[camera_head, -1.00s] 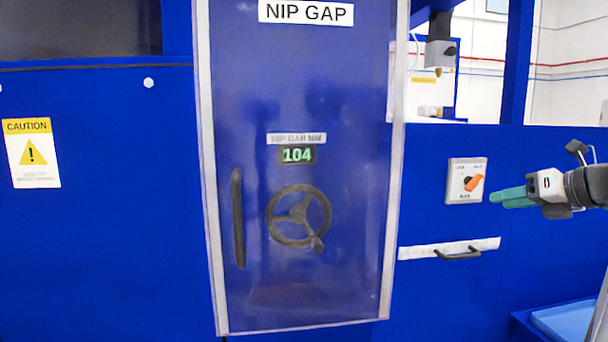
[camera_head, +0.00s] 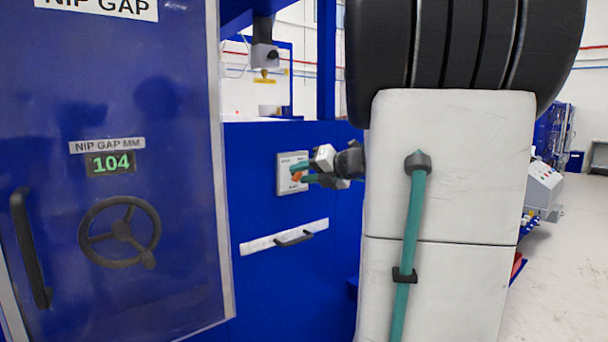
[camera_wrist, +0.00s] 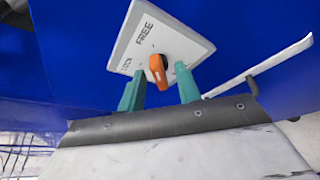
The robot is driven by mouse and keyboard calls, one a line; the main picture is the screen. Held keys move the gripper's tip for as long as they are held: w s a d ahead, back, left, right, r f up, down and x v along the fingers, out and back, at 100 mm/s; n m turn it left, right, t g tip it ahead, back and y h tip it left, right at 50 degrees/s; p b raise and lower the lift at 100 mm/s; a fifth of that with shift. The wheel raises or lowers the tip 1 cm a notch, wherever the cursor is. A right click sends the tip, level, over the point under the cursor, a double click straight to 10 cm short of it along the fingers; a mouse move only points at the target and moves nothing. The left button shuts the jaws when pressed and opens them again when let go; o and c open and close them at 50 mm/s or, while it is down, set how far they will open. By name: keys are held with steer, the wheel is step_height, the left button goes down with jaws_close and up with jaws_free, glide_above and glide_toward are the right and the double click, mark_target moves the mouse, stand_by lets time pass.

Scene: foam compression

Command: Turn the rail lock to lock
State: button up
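The rail lock is an orange knob (camera_wrist: 158,68) on a white plate marked LOCK and FREE (camera_wrist: 185,45). In the head view the plate (camera_head: 284,186) is on the blue machine front, and the knob (camera_head: 296,176) is partly covered by my fingers. My gripper (camera_wrist: 159,72) has its two teal fingers apart, one on either side of the knob, with gaps showing. In the head view my gripper (camera_head: 306,176) is at the plate. Whether a finger touches the knob or plate I cannot tell.
A white rail with a dark handle (camera_head: 295,239) is below the plate; it also shows in the wrist view (camera_wrist: 262,68). The NIP GAP door (camera_head: 165,220) with a handwheel (camera_head: 120,232) is at left. Open floor (camera_head: 565,270) is at right.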

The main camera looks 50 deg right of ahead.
jaws_close()
stand_by(0.3)
steer(key=n+h, duration=0.1)
steer(key=n, duration=0.1)
steer(key=shift+a+n+g+h, duration=0.15)
steer(key=shift+n+g+h, duration=0.25)
steer(key=n+h, duration=0.2)
steer(key=n, duration=0.1)
steer(key=shift+a+g, duration=0.1)
steer(key=shift+g, duration=0.3)
steer(key=n+h, duration=0.2)
steer(key=n, duration=0.1)
steer(key=shift+w+a+n, duration=0.1)
steer(key=shift+n, duration=0.2)
steer(key=shift+n+h, duration=1.1)
steer(key=shift+n, duration=0.3)
